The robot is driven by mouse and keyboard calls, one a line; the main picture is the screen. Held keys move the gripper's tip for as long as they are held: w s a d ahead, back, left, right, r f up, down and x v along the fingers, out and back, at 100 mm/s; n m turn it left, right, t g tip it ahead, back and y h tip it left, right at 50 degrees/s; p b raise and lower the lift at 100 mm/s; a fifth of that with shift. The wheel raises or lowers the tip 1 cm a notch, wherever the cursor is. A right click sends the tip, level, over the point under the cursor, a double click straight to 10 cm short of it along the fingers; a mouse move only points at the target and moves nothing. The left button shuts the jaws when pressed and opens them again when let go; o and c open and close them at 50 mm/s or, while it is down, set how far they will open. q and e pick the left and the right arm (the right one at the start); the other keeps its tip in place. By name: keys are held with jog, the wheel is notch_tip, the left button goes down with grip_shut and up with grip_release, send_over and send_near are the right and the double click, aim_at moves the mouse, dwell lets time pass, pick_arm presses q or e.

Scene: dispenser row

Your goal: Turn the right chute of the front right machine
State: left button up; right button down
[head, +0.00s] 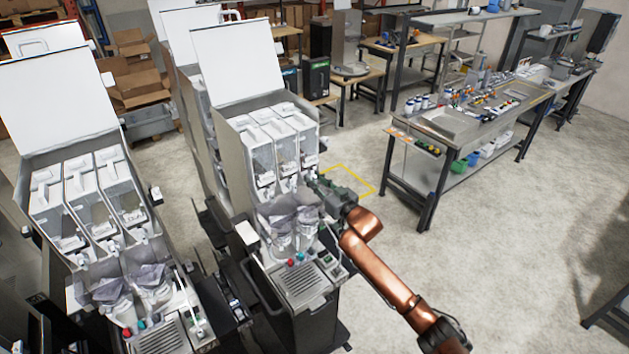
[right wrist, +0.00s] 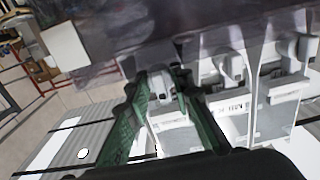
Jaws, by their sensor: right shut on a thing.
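The front right machine (head: 230,148) stands in the middle of the head view with its white lid up. Three clear canisters (head: 287,152) sit side by side in it, each with a small white chute below. My right gripper (head: 314,182) is at the rightmost canister's outlet. In the right wrist view, the green fingers of my right gripper (right wrist: 160,84) are on either side of the white right chute (right wrist: 163,92) and shut on it. In the head view the fingers mostly hide this chute. My left gripper is not in view.
A similar machine (head: 85,195) with a raised lid stands at the left. Below the canisters are mixing bowls and a drip grate (head: 300,283). A steel workbench (head: 455,125) is at the right, with open floor between.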

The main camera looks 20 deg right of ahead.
jog(key=shift+f, duration=0.15)
jog(key=c, duration=2)
grip_release()
jog(key=shift+c, duration=0.2)
jog(key=v, duration=1.2)
jog(key=shift+d, duration=0.1)
